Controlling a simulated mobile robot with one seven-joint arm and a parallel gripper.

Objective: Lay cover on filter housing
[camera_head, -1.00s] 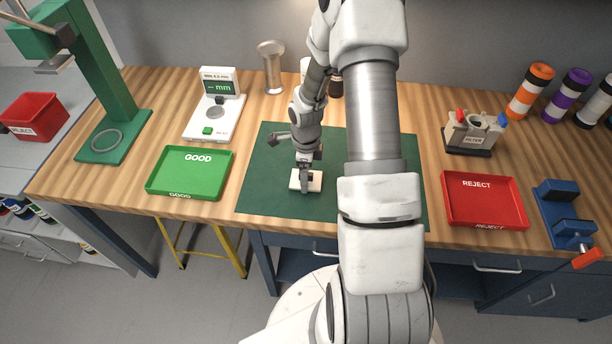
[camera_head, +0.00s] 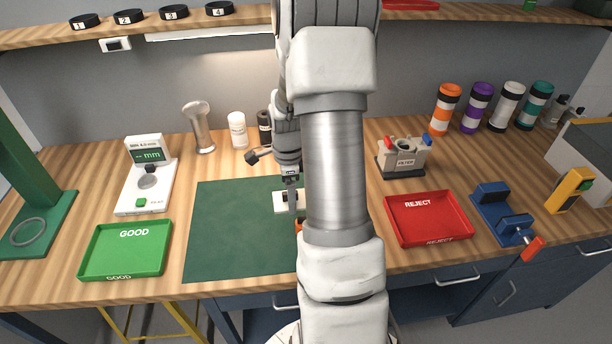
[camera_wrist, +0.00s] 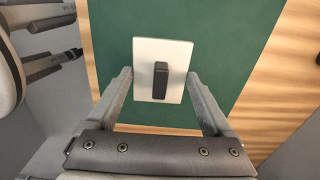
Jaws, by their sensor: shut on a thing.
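The cover is a flat white plate with a black bar handle on top; it shows in the head view (camera_head: 281,202) and the wrist view (camera_wrist: 145,53). My gripper (camera_head: 291,197) is above the green mat and shut on the cover. In the wrist view its fingers (camera_wrist: 160,75) lie along the plate's left and right edges, with the black handle between them. Whether the plate clears the mat is hard to tell. The filter housing (camera_head: 403,160) is a grey box labelled FILTER, with a round opening on top and red and blue ends, right of my arm.
A red REJECT tray (camera_head: 428,218) stands in front of the housing, and a blue clamp (camera_head: 503,213) is right of it. Several coloured canisters (camera_head: 447,108) stand behind. A green GOOD tray (camera_head: 126,250) is at the left. The green mat (camera_head: 235,235) is mostly bare.

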